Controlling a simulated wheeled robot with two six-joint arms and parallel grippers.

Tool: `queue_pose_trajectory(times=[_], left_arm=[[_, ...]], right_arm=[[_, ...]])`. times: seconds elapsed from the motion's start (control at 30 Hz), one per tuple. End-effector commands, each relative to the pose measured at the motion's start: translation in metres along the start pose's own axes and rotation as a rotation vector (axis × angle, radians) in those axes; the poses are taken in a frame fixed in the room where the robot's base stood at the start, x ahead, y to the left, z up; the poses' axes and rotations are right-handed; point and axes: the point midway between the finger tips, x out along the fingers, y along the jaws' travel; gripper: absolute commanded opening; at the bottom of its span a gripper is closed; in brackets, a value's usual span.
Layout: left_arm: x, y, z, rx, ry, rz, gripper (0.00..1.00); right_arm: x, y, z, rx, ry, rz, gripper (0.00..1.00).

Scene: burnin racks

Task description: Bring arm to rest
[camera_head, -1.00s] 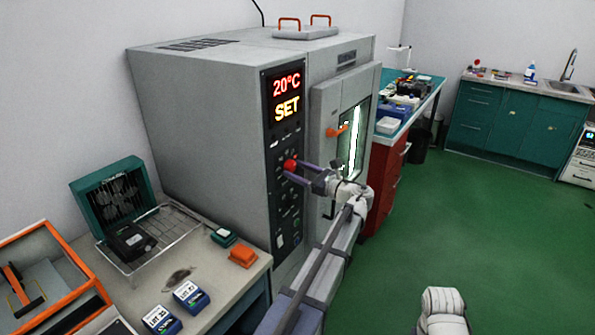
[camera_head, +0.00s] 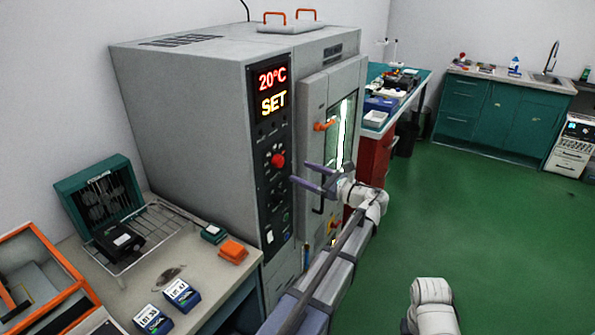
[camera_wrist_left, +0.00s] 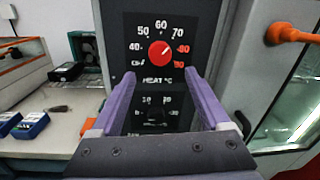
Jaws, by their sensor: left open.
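My left gripper (camera_head: 302,173) is open and empty in front of the control panel of the grey oven (camera_head: 185,110). The red heat knob (camera_head: 278,160) is on that panel, clear of the fingers. In the left wrist view the red knob (camera_wrist_left: 160,53) shows beyond the two purple fingertips (camera_wrist_left: 160,76), with a dial of numbers around it. A smaller black knob (camera_wrist_left: 153,114) shows between the fingers. The oven display (camera_head: 272,90) reads 20°C and SET. My right gripper is out of view.
The oven door with its orange handle (camera_head: 325,125) is right of the panel. A bench at left holds a teal box (camera_head: 98,195), a wire rack, an orange block (camera_head: 233,251) and blue LOT boxes (camera_head: 182,294). Green floor (camera_head: 480,230) is open at right.

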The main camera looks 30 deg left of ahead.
Motion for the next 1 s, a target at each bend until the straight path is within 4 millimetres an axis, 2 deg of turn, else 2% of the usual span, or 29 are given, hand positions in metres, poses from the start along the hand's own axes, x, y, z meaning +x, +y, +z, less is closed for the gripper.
queue_pose_trajectory(times=[0.53, 0.67, 0.77, 0.87, 1.0], left_arm=[[-0.003, 0.001, 0.0, -0.004, 0.004, 0.0, 0.8], [-0.015, 0.016, -0.013, -0.088, 0.089, 0.007, 0.8], [-0.042, 0.042, -0.04, -0.251, 0.255, 0.045, 0.8], [-0.083, 0.077, -0.074, -0.452, 0.47, 0.138, 0.8], [-0.154, 0.127, -0.116, -0.694, 0.748, 0.356, 0.8]], right_arm=[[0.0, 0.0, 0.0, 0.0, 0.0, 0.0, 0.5], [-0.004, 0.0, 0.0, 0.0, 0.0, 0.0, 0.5], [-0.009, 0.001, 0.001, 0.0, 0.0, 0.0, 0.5], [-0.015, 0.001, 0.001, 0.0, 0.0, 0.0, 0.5], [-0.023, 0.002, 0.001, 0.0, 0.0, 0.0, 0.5]])
